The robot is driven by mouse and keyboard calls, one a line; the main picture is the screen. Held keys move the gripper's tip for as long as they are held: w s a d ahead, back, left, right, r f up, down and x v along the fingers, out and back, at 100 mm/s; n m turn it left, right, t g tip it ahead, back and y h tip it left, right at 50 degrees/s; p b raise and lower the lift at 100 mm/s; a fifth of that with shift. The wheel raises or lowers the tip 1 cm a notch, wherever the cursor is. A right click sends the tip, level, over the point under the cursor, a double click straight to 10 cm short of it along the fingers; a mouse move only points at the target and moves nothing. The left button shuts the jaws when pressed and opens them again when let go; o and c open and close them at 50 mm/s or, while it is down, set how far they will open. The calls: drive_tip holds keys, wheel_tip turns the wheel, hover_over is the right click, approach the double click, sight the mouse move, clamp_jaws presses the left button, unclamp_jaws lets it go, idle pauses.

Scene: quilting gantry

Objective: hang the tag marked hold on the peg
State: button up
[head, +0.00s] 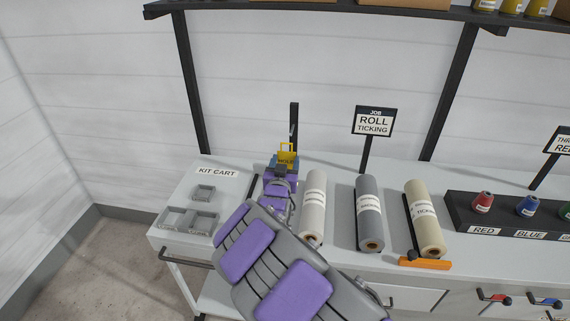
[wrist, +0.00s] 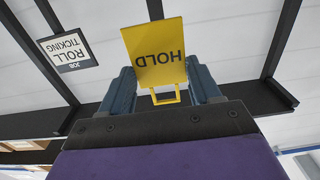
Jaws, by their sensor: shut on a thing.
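The yellow tag marked HOLD (wrist: 157,58) is in my gripper (wrist: 162,90), between its two blue-grey fingers. In the wrist view the tag appears upside down, with its open yellow loop near the palm. In the head view the tag (head: 288,159) shows at the end of my arm, its loop upward. My gripper (head: 287,168) is shut on it. A dark upright post (head: 294,118) stands just behind the tag at the back of the bench; its lower part is hidden. A peg on this post cannot be made out clearly. The tag looks apart from the post, but the depth gap is unclear.
A sign reading JOB ROLL TICKING (head: 373,122) stands right of the post. Several fabric rolls (head: 369,212) lie on the bench right of my arm. The kit cart (head: 217,173) with grey trays (head: 188,220) is at left. A shelf (head: 330,12) spans above.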

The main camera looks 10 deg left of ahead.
drive_tip(key=shift+w, duration=0.1)
drive_tip(key=shift+w+d+f+p, duration=0.15)
drive_tip(key=shift+w+p, duration=0.4)
drive_tip(key=shift+w, duration=0.85)
drive_tip(key=shift+w+a+f+p, duration=0.1)
drive_tip(key=shift+w+p, duration=0.4)
drive_tip(key=shift+w, duration=0.9)
drive_tip(key=shift+d, duration=0.1)
